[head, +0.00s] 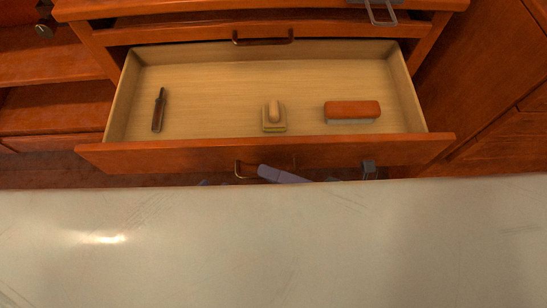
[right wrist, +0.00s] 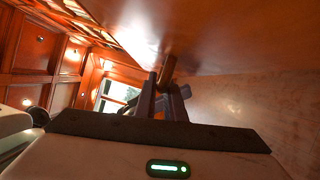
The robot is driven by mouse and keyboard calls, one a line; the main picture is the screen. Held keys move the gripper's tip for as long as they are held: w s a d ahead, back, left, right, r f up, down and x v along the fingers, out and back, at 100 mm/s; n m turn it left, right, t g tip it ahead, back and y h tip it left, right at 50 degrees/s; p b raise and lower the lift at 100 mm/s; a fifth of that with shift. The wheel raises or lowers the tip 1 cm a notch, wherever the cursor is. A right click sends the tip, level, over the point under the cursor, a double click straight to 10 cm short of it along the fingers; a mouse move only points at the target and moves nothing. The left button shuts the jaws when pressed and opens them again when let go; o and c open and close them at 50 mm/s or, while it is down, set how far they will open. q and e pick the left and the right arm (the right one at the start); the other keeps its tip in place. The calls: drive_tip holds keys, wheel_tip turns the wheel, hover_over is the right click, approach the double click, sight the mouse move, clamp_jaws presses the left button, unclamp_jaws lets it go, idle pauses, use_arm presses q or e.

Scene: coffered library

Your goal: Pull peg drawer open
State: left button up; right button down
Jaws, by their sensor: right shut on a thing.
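The open drawer (head: 262,152) sticks out of the red-wood cabinet in the head view, its pale interior showing. Its bar handle (head: 238,171) is on the front face, partly covered. My right gripper (head: 268,172) is at this handle, below the drawer's top edge. In the right wrist view my right gripper (right wrist: 165,84) is shut on the handle (right wrist: 167,68), against the drawer front. Inside the drawer lie a slim dark tool (head: 159,110), a pale wooden block with a rounded knob (head: 274,118) and a red-topped brush or eraser (head: 352,111). I cannot make out my left gripper.
A shut drawer with a dark handle (head: 263,40) sits just above the open one. A metal loop (head: 383,14) hangs at the top right. Open shelves (head: 50,105) are at the left. A pale, bare surface (head: 270,245) fills the foreground, close to the drawer front.

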drive_tip(key=shift+s, duration=0.1)
drive_tip(key=c, duration=1.8)
unclamp_jaws()
drive_tip(key=shift+c, duration=0.2)
drive_tip(key=shift+d, duration=0.1)
drive_tip(key=v, duration=1)
drive_tip(key=shift+p, duration=0.35)
drive_tip(key=shift+s, duration=0.1)
